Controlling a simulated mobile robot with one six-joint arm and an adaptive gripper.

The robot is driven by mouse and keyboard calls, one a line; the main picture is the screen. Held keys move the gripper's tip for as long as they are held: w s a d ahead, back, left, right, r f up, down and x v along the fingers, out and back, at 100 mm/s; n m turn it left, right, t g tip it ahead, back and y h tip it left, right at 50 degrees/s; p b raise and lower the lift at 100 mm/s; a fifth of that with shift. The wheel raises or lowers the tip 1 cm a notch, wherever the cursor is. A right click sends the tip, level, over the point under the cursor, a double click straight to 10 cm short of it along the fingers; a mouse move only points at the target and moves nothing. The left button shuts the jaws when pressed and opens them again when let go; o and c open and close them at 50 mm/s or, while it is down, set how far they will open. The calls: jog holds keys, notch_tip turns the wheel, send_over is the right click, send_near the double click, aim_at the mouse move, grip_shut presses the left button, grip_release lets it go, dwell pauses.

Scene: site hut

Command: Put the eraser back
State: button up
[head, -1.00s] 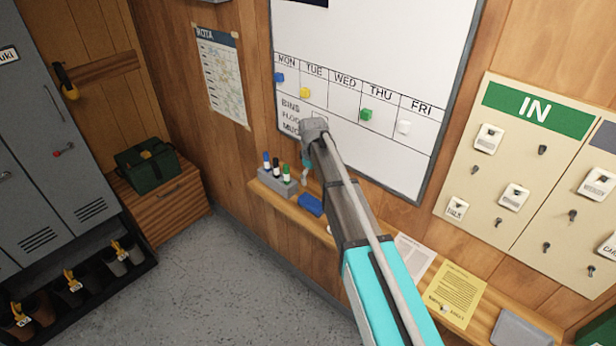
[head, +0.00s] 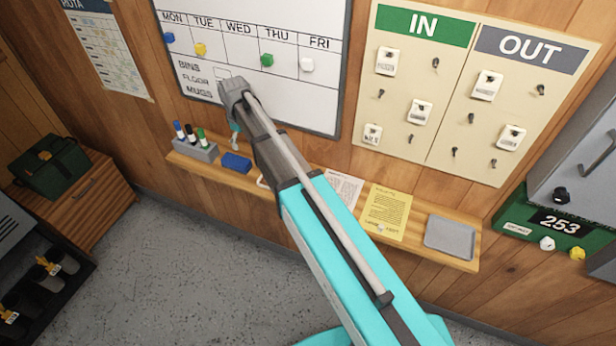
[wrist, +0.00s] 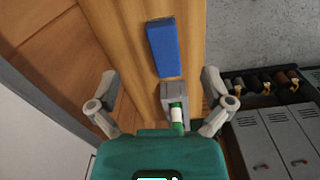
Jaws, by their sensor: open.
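The eraser looks like a blue block (head: 237,163) lying on the wooden shelf (head: 215,176) under the whiteboard, just right of the grey marker holder (head: 196,152). In the wrist view the blue eraser (wrist: 163,48) lies ahead of my fingertips, with bare wood around it. My gripper (wrist: 160,82) is open and empty, its fingers spread wide apart. A green marker (wrist: 177,117) in the holder shows between and below the fingers. In the head view my gripper (head: 235,138) hangs above the shelf near the eraser, mostly hidden by my wrist.
The whiteboard (head: 300,100) is behind my arm, with coloured magnets and handwriting. A white paper (head: 343,187), a yellow sheet (head: 385,212) and a grey tray (head: 452,237) lie farther right on the shelf. The key board (head: 400,100) hangs above. The floor (head: 190,260) below is clear.

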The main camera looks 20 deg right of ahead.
jog(key=s+d+m, duration=0.4)
jog(key=s+d, duration=0.4)
jog(key=s, duration=0.3)
jog(key=s+d+m, duration=0.4)
jog(key=s+d, duration=0.5)
jog(key=s, duration=0.2)
jog(key=shift+s+d+m, duration=0.15)
jog(key=shift+s+m, duration=0.05)
jog(key=shift+m, duration=0.2)
notch_tip(320, 180, down, 2)
jog(key=shift+f+b, duration=0.1)
jog(key=shift+b, duration=1)
